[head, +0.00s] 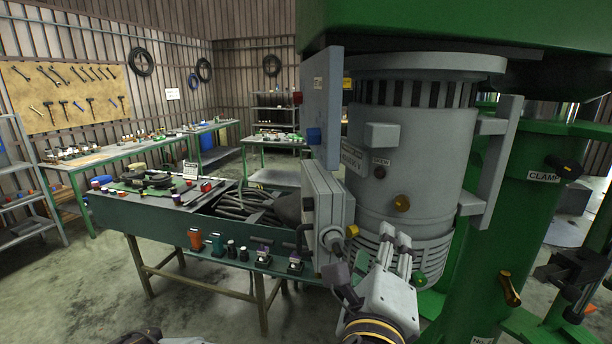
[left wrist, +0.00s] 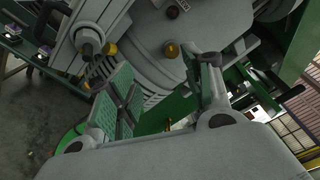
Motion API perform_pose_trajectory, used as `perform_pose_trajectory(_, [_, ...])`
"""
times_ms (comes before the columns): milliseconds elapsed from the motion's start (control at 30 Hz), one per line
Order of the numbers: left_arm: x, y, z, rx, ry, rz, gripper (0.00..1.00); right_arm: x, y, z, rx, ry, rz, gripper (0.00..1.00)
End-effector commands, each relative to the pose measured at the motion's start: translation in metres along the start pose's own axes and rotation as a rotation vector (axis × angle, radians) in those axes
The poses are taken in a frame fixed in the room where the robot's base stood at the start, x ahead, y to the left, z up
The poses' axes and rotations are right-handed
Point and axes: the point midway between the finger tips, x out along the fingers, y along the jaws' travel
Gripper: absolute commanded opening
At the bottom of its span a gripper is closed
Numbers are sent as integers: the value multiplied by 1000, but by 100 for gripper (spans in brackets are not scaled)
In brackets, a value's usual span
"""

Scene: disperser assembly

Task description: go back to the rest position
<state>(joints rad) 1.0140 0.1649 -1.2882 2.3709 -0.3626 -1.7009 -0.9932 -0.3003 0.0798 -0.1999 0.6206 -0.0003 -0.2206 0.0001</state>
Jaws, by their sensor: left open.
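My left gripper (head: 396,240) is in front of the lower part of the grey disperser housing (head: 408,150), near its slotted base. In the left wrist view its two fingers (left wrist: 163,92) are spread apart with nothing between them. The grey housing (left wrist: 145,40) lies just beyond the fingertips. A grey knob (head: 334,241) on the side box is left of the gripper and apart from it; it also shows in the left wrist view (left wrist: 88,42). My right gripper is in neither view.
A green workbench (head: 150,215) with cables, switches and small parts is at left. Open floor (head: 95,290) lies in front of it. Further tables stand behind.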

Motion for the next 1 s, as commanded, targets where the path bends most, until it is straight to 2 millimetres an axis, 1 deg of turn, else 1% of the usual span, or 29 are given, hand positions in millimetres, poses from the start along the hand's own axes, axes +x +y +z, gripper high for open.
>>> perform_pose_trajectory(567, [4,11,4,-94,14,47,50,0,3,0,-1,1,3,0])
perform_pose_trajectory(767, [6,20,7,-164,22,83,50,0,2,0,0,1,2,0])
perform_pose_trajectory(1000, [12,40,12,-296,31,153,50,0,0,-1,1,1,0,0])
